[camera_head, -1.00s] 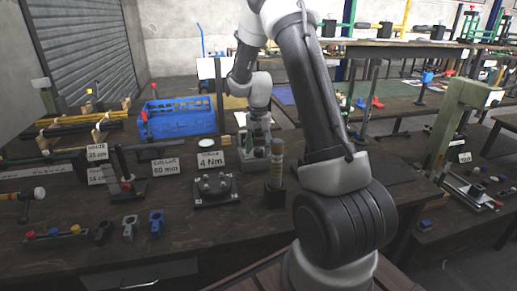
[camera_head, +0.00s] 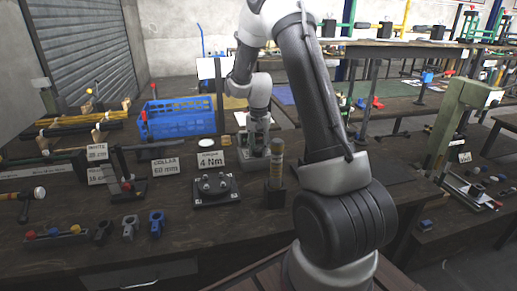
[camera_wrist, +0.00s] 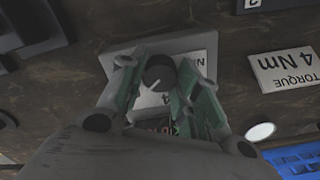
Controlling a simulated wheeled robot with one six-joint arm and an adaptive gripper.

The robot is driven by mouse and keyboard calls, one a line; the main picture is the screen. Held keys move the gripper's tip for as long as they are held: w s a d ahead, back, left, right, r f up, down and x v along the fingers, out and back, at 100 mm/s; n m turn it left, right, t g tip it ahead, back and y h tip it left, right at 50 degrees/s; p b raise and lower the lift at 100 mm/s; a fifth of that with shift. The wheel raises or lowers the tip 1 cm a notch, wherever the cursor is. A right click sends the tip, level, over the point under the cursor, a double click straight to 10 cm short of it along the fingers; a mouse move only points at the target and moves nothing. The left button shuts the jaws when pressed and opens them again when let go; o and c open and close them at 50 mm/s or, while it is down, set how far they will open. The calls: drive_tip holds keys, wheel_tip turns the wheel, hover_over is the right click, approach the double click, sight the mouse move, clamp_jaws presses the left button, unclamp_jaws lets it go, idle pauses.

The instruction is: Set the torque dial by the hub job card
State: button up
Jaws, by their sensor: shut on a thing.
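The dark round torque dial (camera_wrist: 159,72) with a pale pointer line is on a grey housing (camera_wrist: 190,45) in the wrist view. My gripper (camera_wrist: 158,88) is shut on the dial, with one green-padded finger on each side of it. The pointer slants toward the upper left of the dial. Part of the scale is hidden by the fingers. The job card (camera_head: 211,160) reads TORQUE 4 Nm and stands left of the housing in the head view. It shows upside down in the wrist view (camera_wrist: 285,68). In the head view the dial is too small to read.
A black fixture with pegs (camera_head: 215,189) and a brass-coloured cylinder on a dark base (camera_head: 276,172) stand in front. A COLLAR 60 mm card (camera_head: 165,167) and a blue crate (camera_head: 178,119) are to the left. Clamps (camera_head: 156,223) lie near the front edge.

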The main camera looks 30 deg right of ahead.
sight(258, 149)
drive_tip(key=n, duration=0.5)
drive_tip(key=shift+n, duration=0.4)
drive_tip(key=n, duration=0.4)
drive_tip(key=shift+n, duration=0.4)
drive_tip(key=o, duration=1)
drive_tip(key=shift+o, duration=0.2)
wheel_tip(258, 149, up, 12)
